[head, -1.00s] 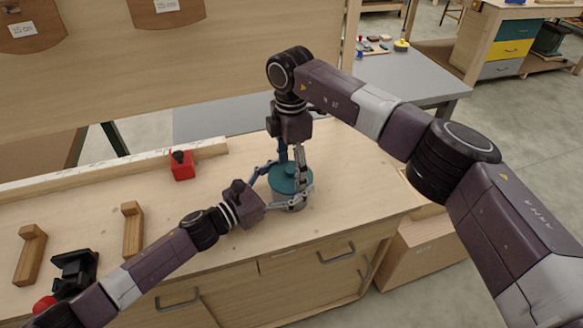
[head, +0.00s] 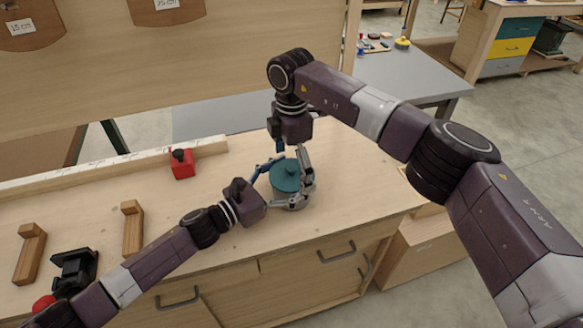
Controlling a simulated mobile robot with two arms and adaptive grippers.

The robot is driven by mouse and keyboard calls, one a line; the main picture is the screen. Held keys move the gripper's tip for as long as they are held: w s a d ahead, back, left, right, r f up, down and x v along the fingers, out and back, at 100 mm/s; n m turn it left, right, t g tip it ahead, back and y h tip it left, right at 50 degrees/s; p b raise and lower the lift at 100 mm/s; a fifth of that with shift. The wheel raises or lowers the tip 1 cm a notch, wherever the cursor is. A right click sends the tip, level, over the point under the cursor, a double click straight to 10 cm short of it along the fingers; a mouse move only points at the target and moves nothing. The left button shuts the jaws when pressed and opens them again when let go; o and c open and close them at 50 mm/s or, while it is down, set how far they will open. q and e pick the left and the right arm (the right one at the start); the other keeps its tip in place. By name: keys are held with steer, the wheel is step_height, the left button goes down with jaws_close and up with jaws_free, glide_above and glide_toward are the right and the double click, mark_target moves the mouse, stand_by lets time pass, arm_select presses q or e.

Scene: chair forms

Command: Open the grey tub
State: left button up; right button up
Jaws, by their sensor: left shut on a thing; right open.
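The grey tub (head: 293,204) stands upright on the wooden workbench, mostly hidden under its teal lid and behind my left gripper's fingers. The teal lid (head: 285,177) with a small knob sits on top of it. My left gripper (head: 283,186) comes from the left and is shut on the tub, one finger on the far side and one on the near side. My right gripper (head: 293,156) points down from above, open, with its fingers around the lid's knob area. I cannot tell whether they touch the lid.
A red container (head: 181,164) stands at the back left by a pale wooden rail (head: 110,166). Two wooden brackets (head: 132,230) and a black clamp-like tool (head: 74,272) are at the left. The bench (head: 365,185) is clear right of the tub.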

mark_target(291, 167)
steer(key=shift+a+r, duration=0.1)
steer(key=shift+r, duration=0.4)
step_height(291, 167, up, 11)
steer(key=shift+r, duration=0.1)
arm_select(q)
steer(key=o, duration=1.7)
steer(key=shift+o, duration=0.3)
steer(key=shift+a+f, duration=0.1)
steer(key=shift+a, duration=0.05)
